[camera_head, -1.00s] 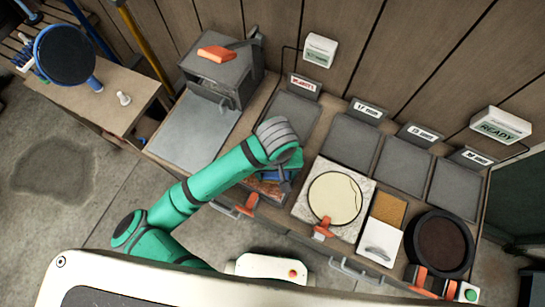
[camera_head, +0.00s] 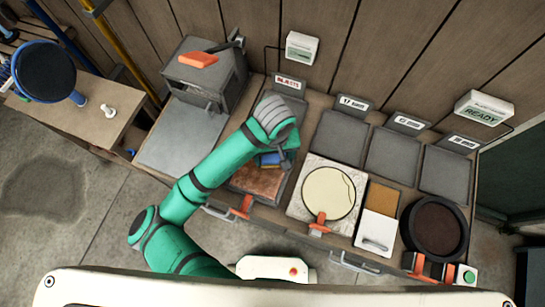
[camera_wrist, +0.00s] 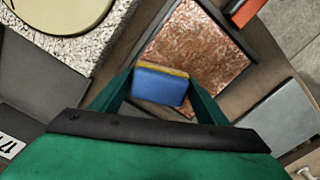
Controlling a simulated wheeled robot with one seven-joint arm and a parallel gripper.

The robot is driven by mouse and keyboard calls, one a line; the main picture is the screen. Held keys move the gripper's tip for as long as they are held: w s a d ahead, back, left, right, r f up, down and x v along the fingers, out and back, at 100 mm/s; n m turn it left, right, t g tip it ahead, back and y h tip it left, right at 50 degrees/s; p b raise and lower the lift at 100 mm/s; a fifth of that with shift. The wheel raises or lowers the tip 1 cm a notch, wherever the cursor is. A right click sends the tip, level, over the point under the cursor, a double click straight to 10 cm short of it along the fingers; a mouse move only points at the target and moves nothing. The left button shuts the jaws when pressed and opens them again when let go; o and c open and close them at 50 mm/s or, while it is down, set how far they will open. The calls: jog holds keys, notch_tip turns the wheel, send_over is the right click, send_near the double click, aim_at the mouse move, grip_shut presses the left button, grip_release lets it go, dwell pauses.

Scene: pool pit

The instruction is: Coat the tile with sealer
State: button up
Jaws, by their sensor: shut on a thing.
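The tile (camera_head: 255,181) is a mottled copper-brown square on a dark pad on the bench. In the wrist view the tile (camera_wrist: 200,42) shows lighter and darker patches; I cannot tell which are coated. My gripper (camera_head: 274,160) is shut on a blue block with a thin yellow edge, an applicator (camera_wrist: 160,86). The applicator also shows in the head view (camera_head: 268,159). It sits over the tile's edge, on its wall side in the head view; I cannot tell whether it touches. My gripper's fingers (camera_wrist: 160,92) flank it in the wrist view.
Right of the tile, a round cream-filled dish (camera_head: 329,193) sits on a speckled slab (camera_head: 303,207). Beyond are a tan pad (camera_head: 382,197), a white lidded box (camera_head: 376,231) and a dark round pan (camera_head: 436,231). Dark pads (camera_head: 340,137) along the wall are empty.

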jog(key=shift+w+d, duration=0.3)
jog(key=shift+w, duration=0.55)
jog(key=shift+w+d, duration=0.3)
jog(key=shift+w, duration=0.55)
jog(key=shift+s+d, duration=0.15)
jog(key=shift+s+a+f, duration=0.1)
jog(key=shift+s+a, duration=0.1)
jog(key=shift+s, duration=0.4)
jog(key=shift+s+a+f, duration=0.1)
jog(key=shift+s+a, duration=0.1)
jog(key=shift+s, duration=0.45)
jog(key=shift+s+a, duration=0.2)
jog(key=shift+s, duration=0.4)
jog(key=shift+c, duration=0.5)
